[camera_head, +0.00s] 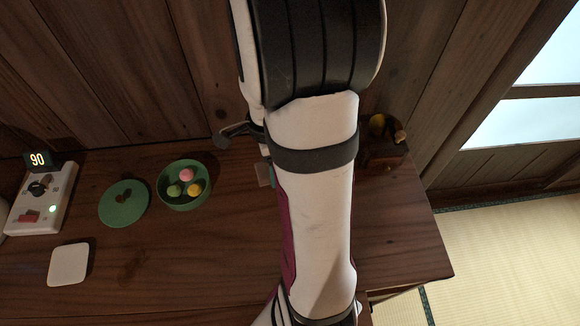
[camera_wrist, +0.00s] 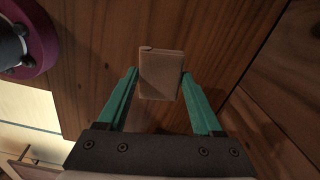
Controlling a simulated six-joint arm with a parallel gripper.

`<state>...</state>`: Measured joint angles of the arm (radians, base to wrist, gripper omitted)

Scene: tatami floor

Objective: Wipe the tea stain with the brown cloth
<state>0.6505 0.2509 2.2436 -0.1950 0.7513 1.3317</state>
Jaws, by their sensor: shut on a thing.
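The brown cloth (camera_wrist: 160,72) is a small folded square in the wrist view. My gripper (camera_wrist: 160,78) is shut on it, with one green finger at each side edge. A shadow lies on the wood below it; I cannot tell the exact gap to the surface. In the head view a small part of the cloth (camera_head: 264,173) shows left of my arm, which hides most of the gripper. A faint dark patch, seemingly the tea stain (camera_head: 131,266), is on the wooden table (camera_head: 215,255), right of a white square coaster (camera_head: 69,264).
A green bowl (camera_head: 163,197) with pink, green and yellow balls stands near the back wall. Left of it are a green lid (camera_head: 124,208) and a white device (camera_head: 42,203) showing 90. The front-left middle is clear.

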